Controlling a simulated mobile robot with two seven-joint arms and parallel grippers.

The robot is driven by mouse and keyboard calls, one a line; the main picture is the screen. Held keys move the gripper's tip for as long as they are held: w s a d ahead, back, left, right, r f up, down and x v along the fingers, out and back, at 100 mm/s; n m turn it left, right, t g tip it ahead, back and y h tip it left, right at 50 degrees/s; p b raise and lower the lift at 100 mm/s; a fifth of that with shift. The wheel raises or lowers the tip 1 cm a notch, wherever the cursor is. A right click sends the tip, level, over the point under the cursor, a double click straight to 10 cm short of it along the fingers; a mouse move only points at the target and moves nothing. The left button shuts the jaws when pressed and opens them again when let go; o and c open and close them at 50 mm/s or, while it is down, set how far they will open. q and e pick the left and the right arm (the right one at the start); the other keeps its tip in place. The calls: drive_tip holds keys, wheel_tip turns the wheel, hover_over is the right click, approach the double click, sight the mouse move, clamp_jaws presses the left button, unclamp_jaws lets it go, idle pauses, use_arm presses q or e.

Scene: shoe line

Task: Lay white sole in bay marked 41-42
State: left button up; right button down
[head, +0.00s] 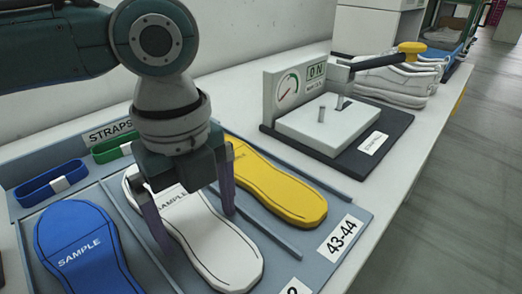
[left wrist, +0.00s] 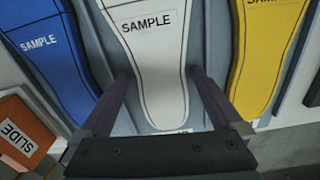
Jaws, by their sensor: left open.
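The white sole (head: 222,258), marked SAMPLE, lies flat in the middle bay of the grey-blue tray (head: 352,222). It also shows in the left wrist view (left wrist: 155,60). The label (head: 293,287) at that bay's front is cut off by the picture edge, with only a "2" showing. My left gripper (head: 196,232) is open above the sole, one finger toward each long side. Its fingers also show in the left wrist view (left wrist: 158,78). I cannot tell whether they touch the sole. My right gripper is not in view.
A blue sole (head: 82,255) lies in the bay to the left, a yellow sole (head: 275,188) in the bay marked 43-44. Blue and green straps (head: 50,184) lie behind. A press with a gauge (head: 325,125) stands behind right. An orange SLIDE block (left wrist: 25,128) is at left.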

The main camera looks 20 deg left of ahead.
use_arm(q)
wheel_tip(320, 180, up, 10)
drive_tip(key=p, duration=0.1)
drive_tip(key=shift+p, duration=0.4)
